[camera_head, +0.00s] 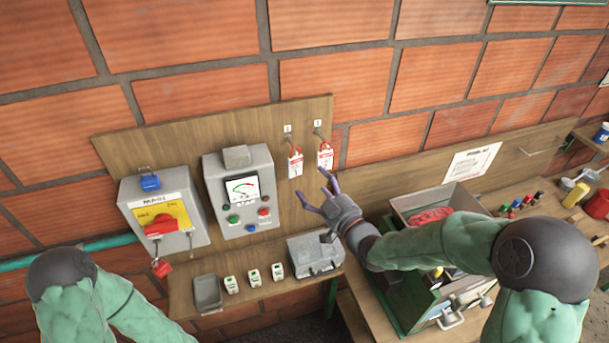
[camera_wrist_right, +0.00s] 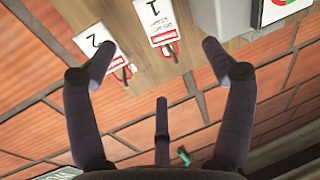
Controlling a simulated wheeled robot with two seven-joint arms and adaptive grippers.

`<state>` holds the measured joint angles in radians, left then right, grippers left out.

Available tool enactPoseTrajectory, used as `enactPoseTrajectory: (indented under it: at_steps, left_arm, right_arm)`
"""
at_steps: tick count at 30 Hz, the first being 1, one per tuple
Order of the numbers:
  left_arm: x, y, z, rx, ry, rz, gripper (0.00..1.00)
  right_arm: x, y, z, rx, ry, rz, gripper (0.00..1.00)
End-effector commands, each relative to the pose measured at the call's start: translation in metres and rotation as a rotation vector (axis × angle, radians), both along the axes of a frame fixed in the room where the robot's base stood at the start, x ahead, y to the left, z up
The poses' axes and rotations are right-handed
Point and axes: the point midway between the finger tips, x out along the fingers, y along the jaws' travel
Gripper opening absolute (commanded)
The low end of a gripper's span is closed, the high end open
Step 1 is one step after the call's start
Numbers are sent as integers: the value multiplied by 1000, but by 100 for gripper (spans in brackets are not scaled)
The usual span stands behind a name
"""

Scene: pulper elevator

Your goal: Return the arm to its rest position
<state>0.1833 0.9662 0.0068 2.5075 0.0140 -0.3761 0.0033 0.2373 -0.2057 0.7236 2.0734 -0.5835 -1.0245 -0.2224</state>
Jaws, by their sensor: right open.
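My right gripper (camera_head: 322,196) is open and empty, in front of the wooden board to the right of the grey control box. In the right wrist view its dark fingers (camera_wrist_right: 157,65) are spread with nothing between them. My right arm comes in from the right, over the toolbox area. My left arm shows only at the lower left; its gripper is out of the picture. Two red and white tags, tag 1 (camera_head: 295,162) and tag 2 (camera_head: 325,155), hang on hooks above the gripper. Tag 1 also shows in the right wrist view (camera_wrist_right: 160,20), beside tag 2 (camera_wrist_right: 94,40).
A grey control box (camera_head: 213,187) with a gauge and a switch box (camera_head: 133,207) with a red handle are on the board. A metal case (camera_head: 305,250) sits on the shelf below. An open box (camera_head: 400,205) stands under my right arm. Brick wall lies behind.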

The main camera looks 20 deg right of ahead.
Motion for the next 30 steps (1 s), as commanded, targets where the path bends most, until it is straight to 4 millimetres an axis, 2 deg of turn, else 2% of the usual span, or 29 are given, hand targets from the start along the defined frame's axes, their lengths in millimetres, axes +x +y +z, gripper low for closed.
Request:
enactPoseTrajectory:
  at_steps: [3, 7, 17, 20, 23, 30]
  left_arm:
    - [0, 0, 0, 0, 0, 0, 82]
    - [0, 0, 0, 0, 0, 0, 82]
    - [0, 0, 0, 0, 0, 0, 82]
    - [1, 5, -1, -6, 3, 0, 82]
    - [2, 5, -1, -6, 2, 0, 82]
    - [2, 4, -1, -5, 2, 0, 82]
  right_arm:
    - [-18, -6, 0, 0, -1, -3, 83]
    - [-30, -9, 0, 0, 0, -1, 83]
    - [-36, -9, -5, 5, 15, 0, 83]
    - [-34, -9, -24, 25, 72, -7, 83]
    - [-31, -8, -57, 61, 178, -21, 83]
    - [-42, -1, -161, 165, 507, -69, 83]
